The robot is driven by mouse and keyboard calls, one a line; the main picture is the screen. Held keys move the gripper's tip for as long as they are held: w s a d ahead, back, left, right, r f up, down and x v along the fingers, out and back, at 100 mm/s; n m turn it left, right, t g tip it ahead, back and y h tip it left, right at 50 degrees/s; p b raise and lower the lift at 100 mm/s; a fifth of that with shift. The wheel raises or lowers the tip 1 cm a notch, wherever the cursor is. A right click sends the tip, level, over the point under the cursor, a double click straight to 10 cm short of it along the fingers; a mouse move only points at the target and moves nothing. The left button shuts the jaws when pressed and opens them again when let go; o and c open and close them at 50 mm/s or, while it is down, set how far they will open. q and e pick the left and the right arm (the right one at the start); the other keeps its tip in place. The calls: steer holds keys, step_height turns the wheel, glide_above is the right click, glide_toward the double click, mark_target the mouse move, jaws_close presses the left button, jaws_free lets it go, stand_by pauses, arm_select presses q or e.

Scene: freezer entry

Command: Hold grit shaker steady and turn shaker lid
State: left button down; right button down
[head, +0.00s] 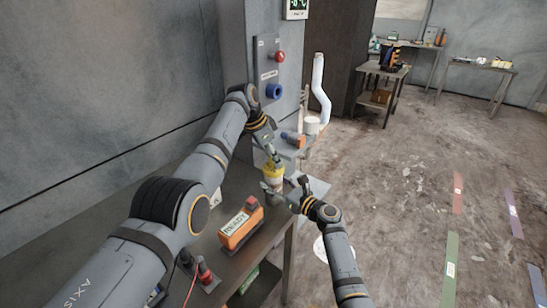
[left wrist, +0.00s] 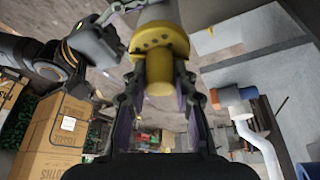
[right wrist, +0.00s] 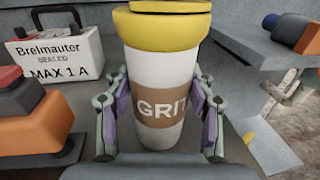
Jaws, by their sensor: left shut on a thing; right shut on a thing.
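The grit shaker (right wrist: 165,75) is a white cup with a brown "GRIT" band and a yellow top. It stands upright on the bench in the right wrist view. My right gripper (right wrist: 160,108) is shut around its lower body, one finger on each side. The yellow shaker lid (left wrist: 160,40) has small holes and a narrower yellow knob (left wrist: 160,75). My left gripper (left wrist: 160,95) is shut on this knob. In the head view the shaker (head: 272,174) is small, with my left gripper (head: 272,160) above it and my right gripper (head: 284,193) beside it.
An orange labelled box (head: 240,229) sits on the bench nearer me. A white "MAX 1 A" box (right wrist: 60,50) stands behind the shaker at left. An orange and blue item (head: 293,139) lies farther back near a white pipe (head: 319,85). The floor at right is open.

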stand_by(0.5)
arm_select(q)
steer(key=c, duration=1.1)
jaws_free()
steer(key=shift+o, duration=0.2)
steer(key=v, duration=1.2)
steer(key=shift+a, duration=0.1)
